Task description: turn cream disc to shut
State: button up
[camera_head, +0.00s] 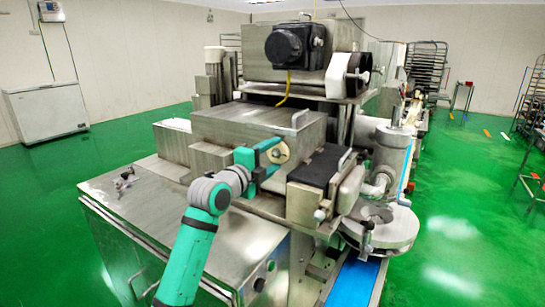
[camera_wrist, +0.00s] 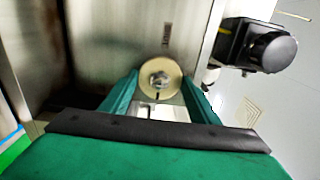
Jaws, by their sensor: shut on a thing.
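The cream disc (camera_wrist: 160,78) is a round, pale knob with a metal bolt at its centre, on the front face of the steel machine. It also shows in the head view (camera_head: 277,152), at the end of my arm. My gripper (camera_wrist: 160,97) has its two green fingers on either side of the disc's lower part and is shut on it. A short dark mark shows on the disc below the bolt, and a dark slot is on the panel above it. In the head view my gripper (camera_head: 268,158) partly covers the disc.
A black motor housing (camera_head: 291,46) sits high on the machine (camera_head: 255,121). A black-topped block (camera_head: 320,166) and a round steel plate (camera_head: 381,230) stand to the right of my gripper. A blue belt (camera_head: 354,284) runs below.

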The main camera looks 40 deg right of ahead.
dwell(0.4)
jog(key=o, duration=1.1)
jog(key=shift+c, duration=0.2)
jog(key=v, duration=1)
jog(key=shift+s+a, duration=0.2)
jog(key=shift+a, duration=0.15)
jog(key=shift+f, duration=0.1)
